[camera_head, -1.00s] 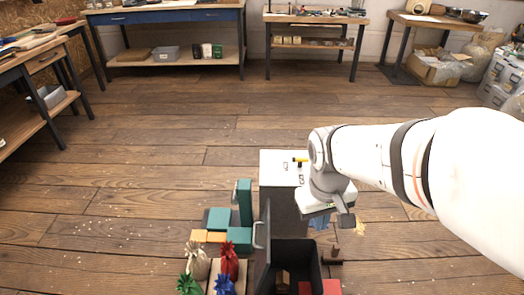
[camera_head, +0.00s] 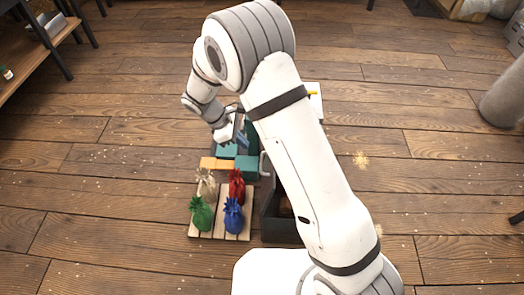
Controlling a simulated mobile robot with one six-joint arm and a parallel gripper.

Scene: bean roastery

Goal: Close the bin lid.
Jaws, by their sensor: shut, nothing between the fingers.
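The dark bin (camera_head: 280,234) stands on the floor at the lower middle, its inside partly showing and much of it hidden behind my arm. Its lid (camera_head: 267,196) stands up open along the bin's left side, with a grey handle (camera_head: 263,165) on its left face. My gripper (camera_head: 242,140) is shut and empty. It is left of and beyond the lid, over the teal boxes, and appears apart from the handle.
Teal boxes (camera_head: 246,168) and orange boxes (camera_head: 215,163) stand left of the bin. A wooden pallet (camera_head: 219,229) holds several tied sacks, including a red sack (camera_head: 237,186) and a blue sack (camera_head: 233,214). The floor farther left is clear.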

